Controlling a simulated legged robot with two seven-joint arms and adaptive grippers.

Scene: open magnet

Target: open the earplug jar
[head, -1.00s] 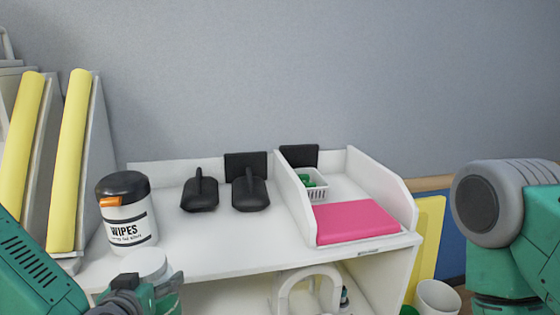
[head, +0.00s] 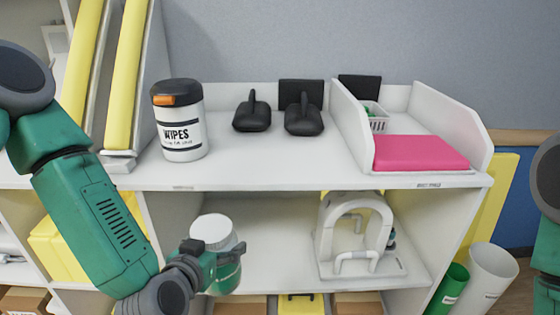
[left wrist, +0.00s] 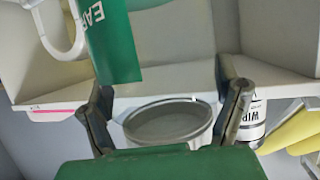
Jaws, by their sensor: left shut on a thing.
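The earplug jar has a white round lid (head: 213,231) and a green lower part (head: 229,276). It is in front of the shelf unit in the head view. My left gripper (head: 218,258) is shut on the jar, with its fingers around the side below the lid. I cannot tell whether that rim is the lid. The lid appears seated on the jar. My right gripper is out of view.
A wipes tub (head: 180,130), two black-handled tools (head: 303,118) and a pink pad (head: 420,153) sit on the white shelf unit (head: 290,178). A white arched stand (head: 358,240) is on the lower shelf. Green and white bins (head: 490,275) stand at right. The shelf top's front is clear.

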